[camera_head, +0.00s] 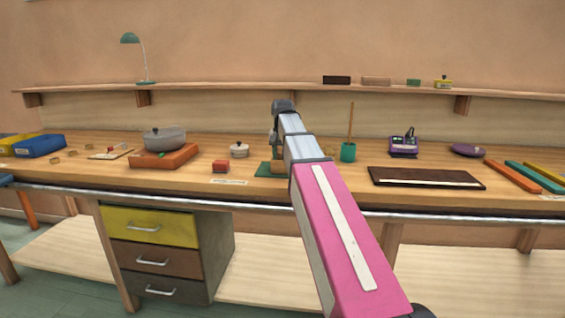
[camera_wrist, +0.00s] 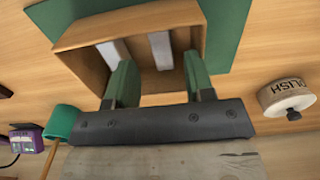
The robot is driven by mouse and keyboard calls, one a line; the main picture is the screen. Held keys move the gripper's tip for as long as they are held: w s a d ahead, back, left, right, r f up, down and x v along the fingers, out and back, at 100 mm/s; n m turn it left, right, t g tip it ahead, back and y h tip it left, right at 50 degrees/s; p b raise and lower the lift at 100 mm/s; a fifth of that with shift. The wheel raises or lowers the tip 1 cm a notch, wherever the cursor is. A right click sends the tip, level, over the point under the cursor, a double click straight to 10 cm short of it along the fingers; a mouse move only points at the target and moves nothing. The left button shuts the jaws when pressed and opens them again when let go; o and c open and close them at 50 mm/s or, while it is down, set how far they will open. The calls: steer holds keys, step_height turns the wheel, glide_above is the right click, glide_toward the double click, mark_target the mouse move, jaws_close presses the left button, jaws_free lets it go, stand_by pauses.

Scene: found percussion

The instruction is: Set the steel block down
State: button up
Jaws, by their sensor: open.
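I cannot pick out a steel block for certain in either view. In the wrist view my gripper (camera_wrist: 158,72) is open, its two green fingers apart over an open brown wooden box (camera_wrist: 78,58). Two pale grey strips, a left one (camera_wrist: 114,50) and a right one (camera_wrist: 160,48), show inside the box; I cannot tell whether they are steel. Nothing is visible between the fingertips. The box is by a green mat (camera_wrist: 226,30). In the head view the mat (camera_head: 266,170) shows beside my arm, which hides most of that spot.
A polish tin (camera_wrist: 284,97) stands right of the box in the wrist view. A green cup (camera_head: 348,153) with a stick, a purple device (camera_head: 403,147) and a dark board (camera_head: 425,178) lie right of my arm.

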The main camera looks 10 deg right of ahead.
step_height(320, 180, up, 9)
stand_by(0.3)
steer(key=shift+f, duration=0.1)
